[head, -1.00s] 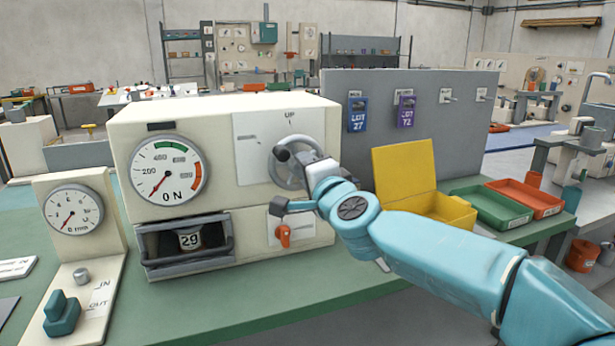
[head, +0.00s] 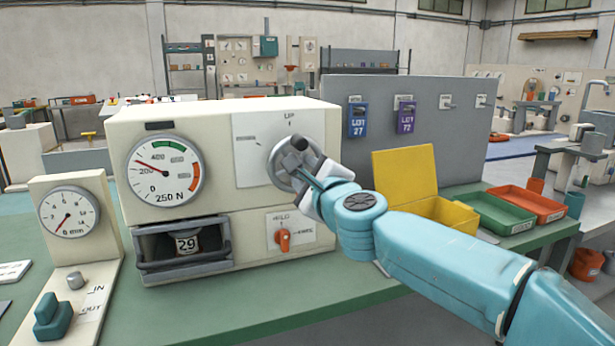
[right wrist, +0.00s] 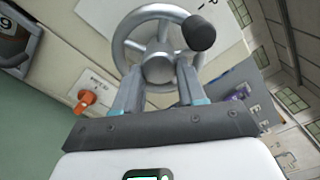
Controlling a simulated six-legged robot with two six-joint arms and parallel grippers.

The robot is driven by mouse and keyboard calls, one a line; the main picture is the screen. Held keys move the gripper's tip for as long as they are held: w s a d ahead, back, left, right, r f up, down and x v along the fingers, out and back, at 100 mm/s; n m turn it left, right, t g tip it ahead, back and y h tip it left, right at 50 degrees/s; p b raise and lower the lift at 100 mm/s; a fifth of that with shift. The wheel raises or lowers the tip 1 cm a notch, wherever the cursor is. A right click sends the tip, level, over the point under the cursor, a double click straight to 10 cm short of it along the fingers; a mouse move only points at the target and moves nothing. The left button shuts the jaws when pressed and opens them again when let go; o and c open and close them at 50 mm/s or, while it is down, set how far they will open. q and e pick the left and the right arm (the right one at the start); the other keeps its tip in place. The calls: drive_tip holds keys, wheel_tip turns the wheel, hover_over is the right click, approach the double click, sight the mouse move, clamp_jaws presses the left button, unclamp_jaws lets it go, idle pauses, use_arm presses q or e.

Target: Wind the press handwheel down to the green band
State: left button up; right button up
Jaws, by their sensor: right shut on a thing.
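The grey press handwheel (head: 275,165) is on the right of the cream press front (head: 225,190), below an UP mark. Its dark crank knob (head: 299,143) is near the top of the rim. The round force dial (head: 167,190) reads 250 N, its red needle pointing left and slightly up, short of the green band (head: 170,146). My right gripper (head: 309,178) is at the wheel, partly hidden by its own wrist. In the right wrist view its fingers (right wrist: 158,88) are shut on the handwheel (right wrist: 128,30) at the hub, with the knob outside them. My left gripper is out of view.
An orange selector (head: 283,238) sits below the wheel, near my right wrist. A drawer-like opening (head: 184,265) shows a part marked 29. A yellow box (head: 405,170), green tray (head: 490,220) and red tray (head: 540,207) stand right. A small gauge (head: 68,213) stands left.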

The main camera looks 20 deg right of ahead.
drive_tip(key=shift+m, duration=0.3)
idle(0.4)
drive_tip(key=o, duration=1.1)
drive_tip(key=shift+c, duration=0.2)
drive_tip(key=shift+s, duration=0.1)
drive_tip(key=s, duration=1.6)
drive_tip(key=shift+d, duration=0.3)
drive_tip(key=shift+s, duration=0.1)
